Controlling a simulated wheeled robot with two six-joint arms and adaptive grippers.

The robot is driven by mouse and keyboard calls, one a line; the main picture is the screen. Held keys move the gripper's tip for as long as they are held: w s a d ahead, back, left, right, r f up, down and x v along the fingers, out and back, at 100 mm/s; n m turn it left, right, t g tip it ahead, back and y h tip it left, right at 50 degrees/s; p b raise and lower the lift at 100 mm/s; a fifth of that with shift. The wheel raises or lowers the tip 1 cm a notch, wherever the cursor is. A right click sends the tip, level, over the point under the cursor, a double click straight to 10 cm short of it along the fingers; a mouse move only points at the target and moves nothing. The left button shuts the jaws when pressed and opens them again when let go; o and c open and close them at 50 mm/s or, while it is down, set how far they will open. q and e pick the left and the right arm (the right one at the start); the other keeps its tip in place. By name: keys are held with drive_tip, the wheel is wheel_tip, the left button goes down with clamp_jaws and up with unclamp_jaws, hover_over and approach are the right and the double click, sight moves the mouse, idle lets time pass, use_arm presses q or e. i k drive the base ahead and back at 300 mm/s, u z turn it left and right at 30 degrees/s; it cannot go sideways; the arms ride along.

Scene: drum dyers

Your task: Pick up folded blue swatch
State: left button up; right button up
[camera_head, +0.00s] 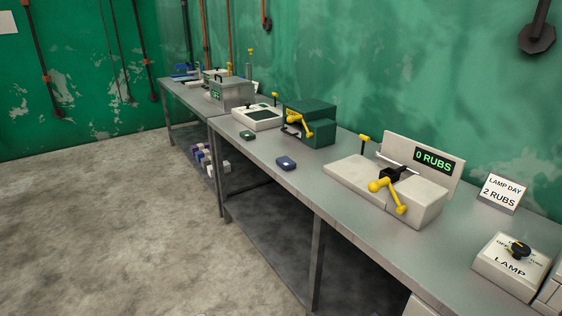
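The folded blue swatch (286,163) is a small dark blue block with a small light mark on top. It lies flat on the grey metal workbench (262,152), near the bench's front edge. It is clear of the machines around it. Neither of my grippers shows in the head view.
A similar dark green folded piece (247,135) lies behind it to the left. A green machine (310,122) with a yellow crank stands behind the swatch. A cream "0 RUBS" machine (385,187) stands to its right, and a lamp box (511,262) further right. The floor (120,220) is clear.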

sight(286, 163)
drive_tip(key=u, duration=1.05)
drive_tip(key=i, duration=2.4)
drive_tip(key=z, duration=2.8)
